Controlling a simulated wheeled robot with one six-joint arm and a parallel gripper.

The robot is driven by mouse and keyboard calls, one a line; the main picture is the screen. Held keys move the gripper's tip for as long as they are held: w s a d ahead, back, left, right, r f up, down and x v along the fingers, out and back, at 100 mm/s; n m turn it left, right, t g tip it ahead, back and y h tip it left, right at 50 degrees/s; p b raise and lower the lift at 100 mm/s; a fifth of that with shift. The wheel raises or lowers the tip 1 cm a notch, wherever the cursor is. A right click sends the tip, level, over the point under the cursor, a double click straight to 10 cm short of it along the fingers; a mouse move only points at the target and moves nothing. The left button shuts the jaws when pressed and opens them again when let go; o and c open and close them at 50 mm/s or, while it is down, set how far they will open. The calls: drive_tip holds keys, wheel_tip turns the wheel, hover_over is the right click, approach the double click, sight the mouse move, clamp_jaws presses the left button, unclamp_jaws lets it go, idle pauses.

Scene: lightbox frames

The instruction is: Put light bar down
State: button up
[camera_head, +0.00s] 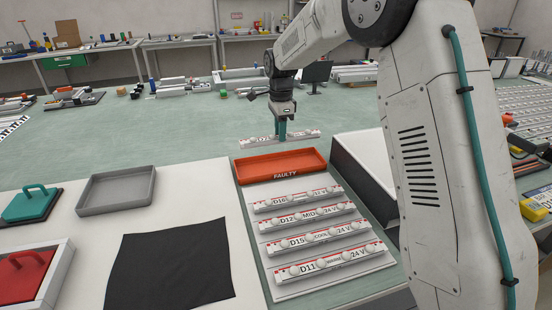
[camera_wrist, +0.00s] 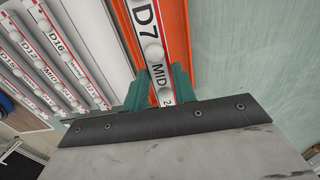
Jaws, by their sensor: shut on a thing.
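My gripper (camera_head: 282,133) points down with its teal fingers shut on a white light bar (camera_head: 252,142). In the wrist view, the fingers (camera_wrist: 160,88) clasp the bar (camera_wrist: 151,50), which reads "D7 MID" and has round white lamps and a red stripe. The orange tray marked FAULTY (camera_head: 283,175) is empty. In the head view the bar shows just past the tray's far rim. In the wrist view the orange tray (camera_wrist: 179,30) shows behind and below the bar, with a gap that I cannot judge.
A white rack (camera_head: 292,293) with several light bars, D16 to D11, lies just in front of the orange tray. A black cloth (camera_head: 170,265), an empty grey tray (camera_head: 117,190), a teal handled block (camera_head: 30,205) and a red one (camera_head: 22,278) lie left.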

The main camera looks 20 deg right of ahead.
wheel_tip(320, 180, down, 9)
drive_tip(key=shift+f, duration=0.15)
drive_tip(key=shift+f, duration=0.15)
drive_tip(key=o, duration=1.1)
drive_tip(key=shift+c, duration=0.2)
